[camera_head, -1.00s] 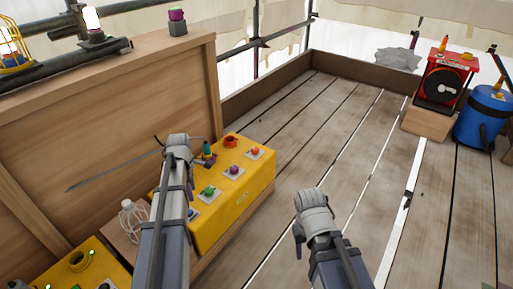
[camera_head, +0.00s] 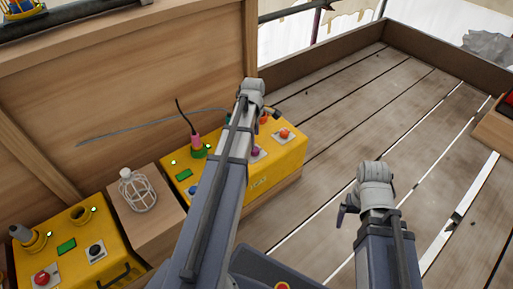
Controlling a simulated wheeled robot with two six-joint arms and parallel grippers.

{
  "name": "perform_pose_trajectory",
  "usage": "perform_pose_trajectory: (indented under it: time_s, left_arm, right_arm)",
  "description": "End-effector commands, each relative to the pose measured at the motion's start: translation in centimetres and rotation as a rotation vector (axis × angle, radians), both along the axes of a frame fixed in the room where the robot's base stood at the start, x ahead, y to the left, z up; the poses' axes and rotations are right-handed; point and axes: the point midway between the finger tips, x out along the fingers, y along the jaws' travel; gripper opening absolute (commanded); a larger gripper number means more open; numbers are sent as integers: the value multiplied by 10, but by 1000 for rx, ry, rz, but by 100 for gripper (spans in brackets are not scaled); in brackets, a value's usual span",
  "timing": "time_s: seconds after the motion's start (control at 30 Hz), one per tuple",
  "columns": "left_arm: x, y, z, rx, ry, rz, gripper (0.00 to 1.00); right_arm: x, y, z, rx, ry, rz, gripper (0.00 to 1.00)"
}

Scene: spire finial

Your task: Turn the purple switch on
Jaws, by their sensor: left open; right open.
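A yellow control box (camera_head: 262,178) stands on a low wooden ledge against the plywood wall. Its purple switch (camera_head: 256,152) is a small knob on a pale plate, partly hidden behind my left arm. An orange-red knob (camera_head: 284,133) sits beyond it, and a blue one (camera_head: 193,188) shows nearer, left of my arm. My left gripper (camera_head: 266,108) is open above the far end of the box, with its fingers mostly hidden behind the wrist. My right gripper (camera_head: 350,204) is open over the plank floor, right of the box and apart from it.
A pink-and-green plug with a black cable (camera_head: 197,146) stands on the box's left part. A caged lamp (camera_head: 137,190) rests on a wooden block. Another yellow box (camera_head: 75,250) with buttons is at lower left. The plank floor to the right is mostly clear.

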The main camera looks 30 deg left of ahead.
Motion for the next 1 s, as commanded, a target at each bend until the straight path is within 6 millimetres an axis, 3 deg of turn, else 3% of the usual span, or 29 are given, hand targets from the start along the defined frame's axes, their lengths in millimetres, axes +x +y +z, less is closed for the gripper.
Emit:
perform_pose_trajectory:
  time_s: [0.5,0.87,1.0]
  left_arm:
    - [3,1,-64,0,0,0,75]
    - [3,1,-67,0,0,0,75]
    - [3,1,-67,0,0,0,63]
  right_arm:
    - [1,0,-64,1,-4,-2,92]
    - [1,0,-67,1,-4,-2,92]
    - [1,0,-67,1,-4,-2,92]
